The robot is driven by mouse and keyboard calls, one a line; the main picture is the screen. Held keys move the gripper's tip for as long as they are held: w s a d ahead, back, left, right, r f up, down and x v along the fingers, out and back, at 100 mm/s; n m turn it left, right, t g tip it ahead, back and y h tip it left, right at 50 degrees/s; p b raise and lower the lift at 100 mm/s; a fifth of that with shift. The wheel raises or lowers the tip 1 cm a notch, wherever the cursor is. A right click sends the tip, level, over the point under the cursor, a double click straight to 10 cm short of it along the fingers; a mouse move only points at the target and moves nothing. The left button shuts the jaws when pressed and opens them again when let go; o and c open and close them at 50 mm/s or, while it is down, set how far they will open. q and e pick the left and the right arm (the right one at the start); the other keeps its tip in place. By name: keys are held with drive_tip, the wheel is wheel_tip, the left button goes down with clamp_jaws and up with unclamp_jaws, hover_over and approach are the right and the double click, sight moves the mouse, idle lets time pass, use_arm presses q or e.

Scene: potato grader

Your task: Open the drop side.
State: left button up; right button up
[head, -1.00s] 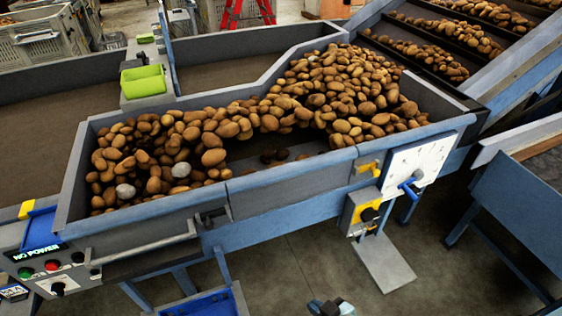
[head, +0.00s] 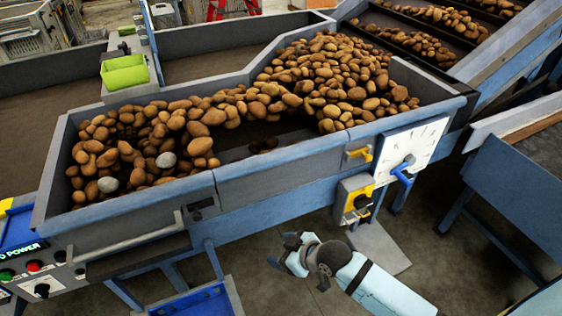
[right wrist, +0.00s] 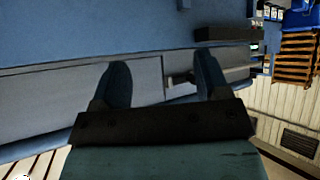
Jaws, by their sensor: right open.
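The grey trough (head: 300,150) is heaped with potatoes. Its front wall stands upright in two sections with a seam between them. The left section (head: 130,208), which seems to be the drop side, has a bar handle (head: 135,252) along its lower part and a small dark catch (head: 203,205) near the seam. My right gripper (head: 287,254) is open and empty, in front of and below the trough, right of the bar handle and apart from it. In the right wrist view its two fingers (right wrist: 163,88) are spread, with grey panel showing between them. My left gripper is out of view.
A yellow catch (head: 360,154), a white dial plate (head: 410,150) with a blue handle (head: 403,172) and a yellow switch box (head: 355,200) are on the right front. A control panel (head: 40,275) is at lower left. A blue bin (head: 195,302) stands below. Floor is open around my right arm.

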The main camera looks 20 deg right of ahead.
drive_tip(key=w+r+n+g+b, duration=0.2)
drive_tip(key=w+r+n, duration=0.1)
drive_tip(key=w, duration=0.3)
drive_tip(key=n+g+b, duration=0.4)
drive_tip(key=n+b, duration=0.2)
drive_tip(key=n, duration=0.3)
approach(284, 152)
drive_tip(key=shift+h, duration=0.4)
drive_tip(key=x, duration=1.1)
drive_tip(key=shift+a+r, duration=0.15)
drive_tip(key=shift+a, duration=0.2)
clamp_jaws()
drive_tip(key=c, duration=1.3)
unclamp_jaws()
drive_tip(key=c, duration=1.3)
unclamp_jaws()
